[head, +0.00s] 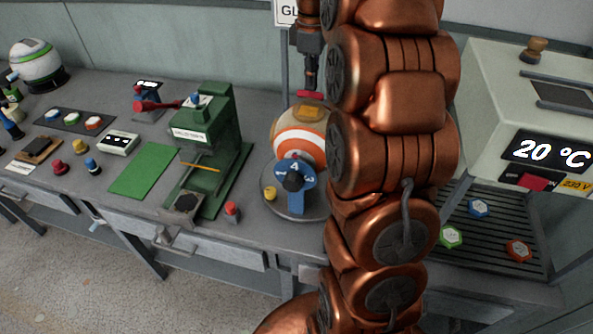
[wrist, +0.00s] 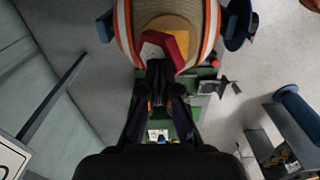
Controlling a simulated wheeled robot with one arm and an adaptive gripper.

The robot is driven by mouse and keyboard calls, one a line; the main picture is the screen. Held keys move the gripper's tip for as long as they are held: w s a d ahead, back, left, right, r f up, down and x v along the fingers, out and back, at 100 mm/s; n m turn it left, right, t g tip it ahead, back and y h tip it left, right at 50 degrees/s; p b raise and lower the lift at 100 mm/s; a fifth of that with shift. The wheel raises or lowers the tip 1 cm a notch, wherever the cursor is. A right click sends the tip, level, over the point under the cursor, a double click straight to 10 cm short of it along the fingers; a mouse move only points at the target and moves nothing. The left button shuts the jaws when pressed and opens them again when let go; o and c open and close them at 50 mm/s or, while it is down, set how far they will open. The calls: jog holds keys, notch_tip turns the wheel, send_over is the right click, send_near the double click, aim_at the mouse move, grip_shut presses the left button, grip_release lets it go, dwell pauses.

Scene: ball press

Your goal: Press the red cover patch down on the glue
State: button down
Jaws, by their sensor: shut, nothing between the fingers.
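The ball (head: 297,140), with orange and white bands, sits in a round stand with a blue numbered knob (head: 294,180). A yellow-orange glue patch (head: 309,111) lies on its top. The red cover patch (wrist: 179,44) shows in the wrist view over part of the glue (wrist: 184,58); its pale face shows beside its red edge. In the head view the red patch (head: 311,95) is a thin strip just above the ball's top. My gripper (head: 309,84) is directly above it, fingers shut and empty. The fingertips (wrist: 160,68) are close to the patch; I cannot tell whether they touch.
A green press (head: 212,140) and green mat (head: 143,170) stand left of the ball. A beige heater (head: 545,110) with a 20 °C display is at the right. A yellow button (head: 270,193) and red button (head: 232,211) are near the stand. My arm hides the ball's right side.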

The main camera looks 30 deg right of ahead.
aim_at(310, 91)
jog(key=shift+s+a+r, duration=0.1)
jog(key=shift+s+a, duration=0.15)
jog(key=shift+a, duration=0.05)
jog(key=shift+s+a+f+b, duration=0.1)
jog(key=shift+f+b, duration=0.85)
jog(key=shift+f, duration=0.65)
dwell(0.8)
jog(key=shift+r+p, duration=1.85)
jog(key=shift+r, duration=2.7)
